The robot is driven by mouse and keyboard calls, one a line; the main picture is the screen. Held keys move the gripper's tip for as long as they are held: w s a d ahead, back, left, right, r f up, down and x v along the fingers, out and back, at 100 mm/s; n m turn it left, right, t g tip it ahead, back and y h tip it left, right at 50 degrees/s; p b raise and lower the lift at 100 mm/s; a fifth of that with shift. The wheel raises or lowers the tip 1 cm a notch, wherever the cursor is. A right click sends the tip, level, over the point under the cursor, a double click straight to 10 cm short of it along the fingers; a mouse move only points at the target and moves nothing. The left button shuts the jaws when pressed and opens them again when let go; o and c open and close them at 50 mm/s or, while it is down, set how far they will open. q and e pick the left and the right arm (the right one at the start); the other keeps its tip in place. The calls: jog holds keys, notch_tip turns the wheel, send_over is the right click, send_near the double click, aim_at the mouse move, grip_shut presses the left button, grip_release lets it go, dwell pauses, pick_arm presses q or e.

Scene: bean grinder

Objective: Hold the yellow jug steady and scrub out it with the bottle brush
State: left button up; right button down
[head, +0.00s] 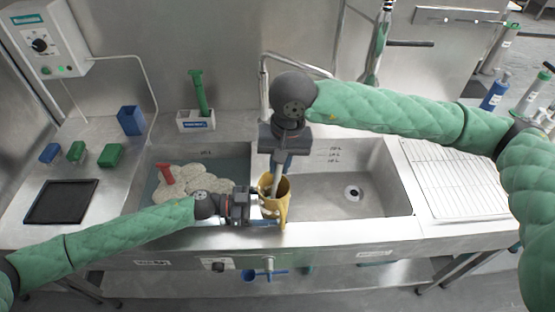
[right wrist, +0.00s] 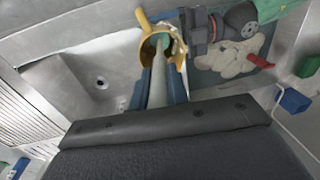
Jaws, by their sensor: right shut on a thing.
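The yellow jug (head: 283,208) is upright, mouth up, at the front of the divider between the two sink basins. It also shows in the right wrist view (right wrist: 143,22). My left gripper (head: 262,208) is at its left wall, closed on it. My right gripper (head: 276,172) is above the jug, fingers pointing down, shut on the pale handle of the bottle brush (right wrist: 158,82). The handle runs down into the jug's mouth. The brush's head is inside the jug and mostly hidden by its wall.
The left basin (head: 228,165) holds water, pale foam and a red-handled thing (head: 166,174). The right basin (head: 325,192) is empty. A green brush (head: 199,92) stands in a holder behind. A wire drainer (head: 455,180) lies right. A tap (head: 264,75) rises behind my right gripper.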

jog(key=shift+d, duration=0.9)
jog(key=shift+w, duration=0.1)
notch_tip(320, 180, up, 16)
jog(key=w, duration=0.1)
jog(key=shift+w+a, duration=0.15)
jog(key=shift+a, duration=0.3)
dwell(1.4)
dwell(0.8)
pick_arm(q)
jog(key=o, duration=0.7)
jog(key=shift+c, duration=0.2)
